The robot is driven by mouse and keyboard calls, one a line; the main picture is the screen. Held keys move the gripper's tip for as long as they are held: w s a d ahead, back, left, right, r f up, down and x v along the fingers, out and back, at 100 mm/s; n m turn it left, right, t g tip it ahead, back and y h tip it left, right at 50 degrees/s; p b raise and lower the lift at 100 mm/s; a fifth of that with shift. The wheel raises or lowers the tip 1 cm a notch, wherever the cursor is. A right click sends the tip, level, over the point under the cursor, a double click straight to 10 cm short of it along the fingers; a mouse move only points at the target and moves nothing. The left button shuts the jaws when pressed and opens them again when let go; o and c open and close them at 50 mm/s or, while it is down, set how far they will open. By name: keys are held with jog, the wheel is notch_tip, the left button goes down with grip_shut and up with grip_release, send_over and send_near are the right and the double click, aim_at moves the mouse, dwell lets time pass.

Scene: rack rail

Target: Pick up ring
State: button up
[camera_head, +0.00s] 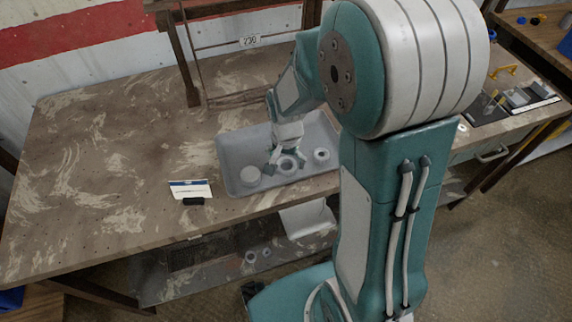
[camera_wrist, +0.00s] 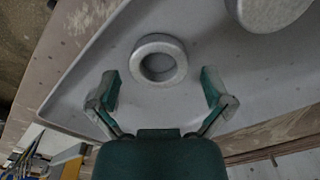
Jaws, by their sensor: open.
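A grey ring (camera_wrist: 140,52) lies flat on the tray floor in the wrist view, its hole facing up. My gripper (camera_wrist: 159,76) is open, with one finger on each side of the ring and a gap to it on both sides. In the head view my gripper (camera_head: 286,158) is low over the grey tray (camera_head: 231,150), close to a ring (camera_head: 289,172). A second ring (camera_head: 321,151) lies to its right. I cannot tell for certain which of these rings the wrist view shows. Nothing is held.
A pale round piece (camera_head: 250,174) is at the tray's left; a round piece (camera_wrist: 268,10) shows at the wrist view's upper right. A frame (camera_head: 188,60) rises behind. The table's left side is clear.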

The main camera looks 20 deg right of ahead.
jog(key=shift+f, duration=0.4)
jog(key=c, duration=1)
